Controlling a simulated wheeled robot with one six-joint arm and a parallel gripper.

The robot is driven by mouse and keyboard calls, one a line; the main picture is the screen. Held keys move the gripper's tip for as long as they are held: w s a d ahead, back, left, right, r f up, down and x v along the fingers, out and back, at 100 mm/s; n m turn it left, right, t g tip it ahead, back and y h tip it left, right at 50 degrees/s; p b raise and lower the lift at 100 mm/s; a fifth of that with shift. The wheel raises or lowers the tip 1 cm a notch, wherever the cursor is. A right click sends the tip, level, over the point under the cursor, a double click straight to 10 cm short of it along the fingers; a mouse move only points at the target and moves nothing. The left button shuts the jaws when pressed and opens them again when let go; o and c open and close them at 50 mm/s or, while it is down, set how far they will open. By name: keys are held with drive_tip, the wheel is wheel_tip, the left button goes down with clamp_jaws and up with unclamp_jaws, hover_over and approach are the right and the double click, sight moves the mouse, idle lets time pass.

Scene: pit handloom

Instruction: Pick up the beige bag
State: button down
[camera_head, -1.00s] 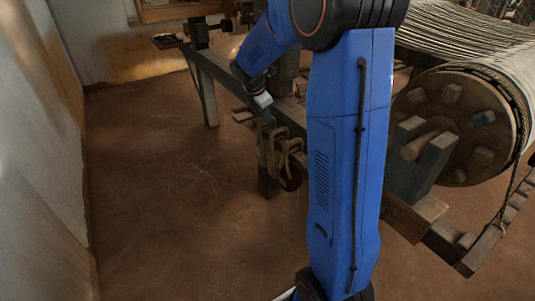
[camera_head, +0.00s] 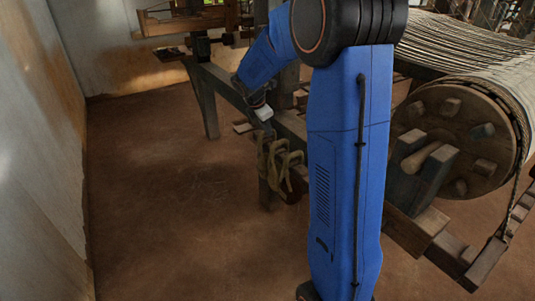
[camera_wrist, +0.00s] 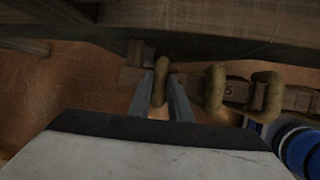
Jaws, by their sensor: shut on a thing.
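The beige bag (camera_head: 273,160) looks olive-tan in the head view and hangs beside the loom's side beam, below my gripper (camera_head: 266,124). In the wrist view my gripper (camera_wrist: 161,82) has its two fingers on either side of one upright tan loop of the bag (camera_wrist: 161,72), and it is shut on that loop. Two more tan loops (camera_wrist: 214,88) stand to the right, apart from the fingers. The fingertips are small and dark in the head view. The bag's lower part is hidden in the wrist view.
A wooden loom beam (camera_head: 228,87) runs close to the bag. A large wooden roller end (camera_head: 450,150) with pegs stands to the right, wound with warp threads. A pale wall (camera_head: 40,150) is at the left. The brown floor (camera_head: 170,200) between is clear.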

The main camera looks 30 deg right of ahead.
drive_tip(key=shift+r, duration=0.25)
drive_tip(key=shift+r, duration=1.55)
drive_tip(key=a, duration=1.8)
drive_tip(key=shift+s, duration=0.25)
